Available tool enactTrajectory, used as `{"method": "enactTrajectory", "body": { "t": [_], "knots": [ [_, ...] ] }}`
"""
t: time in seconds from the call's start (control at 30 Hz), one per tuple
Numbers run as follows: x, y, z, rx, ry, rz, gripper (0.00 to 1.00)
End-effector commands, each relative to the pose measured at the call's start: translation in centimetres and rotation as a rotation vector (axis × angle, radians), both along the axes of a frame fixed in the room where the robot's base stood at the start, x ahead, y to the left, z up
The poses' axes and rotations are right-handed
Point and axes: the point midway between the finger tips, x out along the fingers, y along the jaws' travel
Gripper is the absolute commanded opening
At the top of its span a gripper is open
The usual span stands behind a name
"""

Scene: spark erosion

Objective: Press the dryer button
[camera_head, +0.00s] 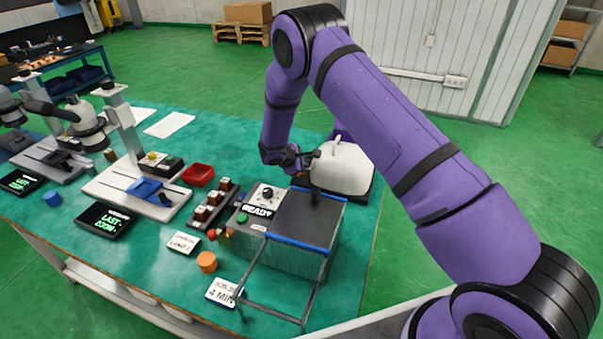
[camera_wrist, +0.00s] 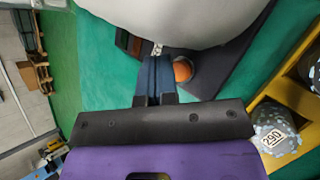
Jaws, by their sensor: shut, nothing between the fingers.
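A white, rounded machine (camera_head: 342,166) on a dark base stands at the far right of the green table; it looks like the dryer. It also fills the top of the wrist view (camera_wrist: 190,18). A round orange button (camera_wrist: 182,70) sits on its dark base in the wrist view, just right of my fingers. My gripper (camera_wrist: 156,62) is shut and empty, its fingers reaching toward the white machine. They appear close beside the button; I cannot tell whether they touch.
A grey box machine with a READY display (camera_head: 257,210) and blue-edged dark top stands in front. A red tray (camera_head: 198,174), microscope-like stands and an orange cylinder (camera_head: 207,262) lie to the left. A yellow shelf (camera_wrist: 277,100) shows right in the wrist view.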

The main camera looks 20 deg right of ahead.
Motion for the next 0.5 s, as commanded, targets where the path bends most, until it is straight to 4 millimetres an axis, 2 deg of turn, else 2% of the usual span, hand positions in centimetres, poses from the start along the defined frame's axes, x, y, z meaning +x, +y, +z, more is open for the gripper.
{"method": "enactTrajectory", "body": {
  "t": [0.5],
  "knots": [
    [-0.01,-0.02,-0.61,-0.001,0.000,-0.001,0.00]
  ]
}}
